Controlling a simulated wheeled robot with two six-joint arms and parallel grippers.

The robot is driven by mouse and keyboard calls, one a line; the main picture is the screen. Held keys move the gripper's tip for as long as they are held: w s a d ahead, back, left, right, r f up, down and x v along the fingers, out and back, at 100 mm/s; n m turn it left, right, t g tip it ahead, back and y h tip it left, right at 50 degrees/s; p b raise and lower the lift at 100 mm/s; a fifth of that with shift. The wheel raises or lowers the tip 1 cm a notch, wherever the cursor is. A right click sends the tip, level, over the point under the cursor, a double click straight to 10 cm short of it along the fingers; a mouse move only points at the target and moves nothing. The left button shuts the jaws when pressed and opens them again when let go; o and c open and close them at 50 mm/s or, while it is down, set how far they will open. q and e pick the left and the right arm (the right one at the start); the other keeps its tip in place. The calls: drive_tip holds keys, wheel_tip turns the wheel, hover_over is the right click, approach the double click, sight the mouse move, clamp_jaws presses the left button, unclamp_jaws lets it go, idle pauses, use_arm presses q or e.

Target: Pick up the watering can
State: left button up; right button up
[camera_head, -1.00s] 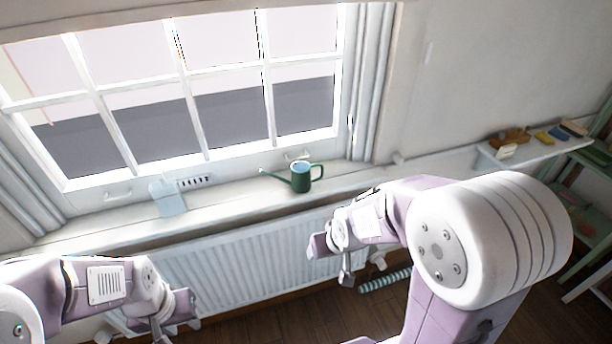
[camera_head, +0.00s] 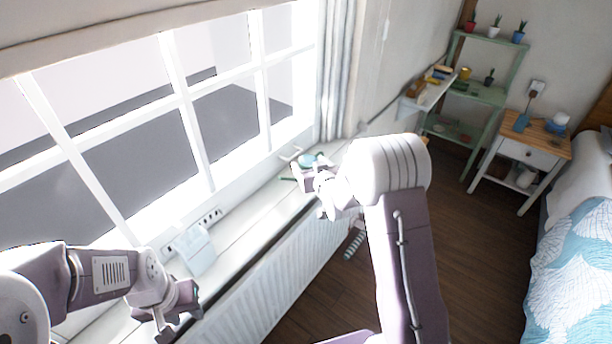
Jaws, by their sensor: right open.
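The green watering can (camera_head: 308,160) stands on the white window sill (camera_head: 232,238), below the right end of the window. It is mostly hidden behind my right gripper; its rim and a bit of its spout show. My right gripper (camera_head: 310,187) is open, right in front of the can in this view. I cannot tell whether it touches the can. My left gripper (camera_head: 172,322) is at the lower left, in front of the sill and away from the can. Its fingers are too unclear to judge.
A pale box-like item (camera_head: 197,250) stands on the sill left of the can. A white radiator (camera_head: 285,255) is under the sill. A wall shelf (camera_head: 428,95), green rack (camera_head: 485,95), nightstand (camera_head: 520,150) and bed (camera_head: 580,260) are at the right.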

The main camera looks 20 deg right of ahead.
sight(309, 167)
drive_tip(key=shift+g, duration=0.5)
drive_tip(key=w+f, duration=0.1)
drive_tip(key=f, duration=0.1)
drive_tip(key=d+f, duration=0.1)
drive_tip(key=w+f, duration=0.1)
drive_tip(key=f, duration=0.1)
drive_tip(key=shift+w+d+f+p, duration=0.2)
drive_tip(key=shift+w+f+p, duration=0.1)
drive_tip(key=shift+w+p, duration=0.05)
drive_tip(key=shift+w, duration=0.15)
drive_tip(key=shift+w+d+f, duration=0.1)
drive_tip(key=shift+w+f, duration=0.05)
drive_tip(key=shift+w, duration=0.05)
drive_tip(key=p+x, duration=0.1)
drive_tip(key=x, duration=0.3)
drive_tip(key=shift+d, duration=0.1)
drive_tip(key=shift+w+f, duration=0.2)
drive_tip(key=shift+w, duration=0.1)
drive_tip(key=shift+s, duration=0.1)
drive_tip(key=shift+c, duration=0.8)
drive_tip(key=c, duration=0.5)
use_arm(q)
drive_tip(key=shift+d+r, duration=0.2)
drive_tip(key=shift+r, duration=0.3)
drive_tip(key=shift+d+r, duration=0.2)
drive_tip(key=shift+r, duration=0.25)
use_arm(e)
drive_tip(key=shift+r, duration=0.1)
clamp_jaws()
drive_tip(key=shift+r, duration=0.1)
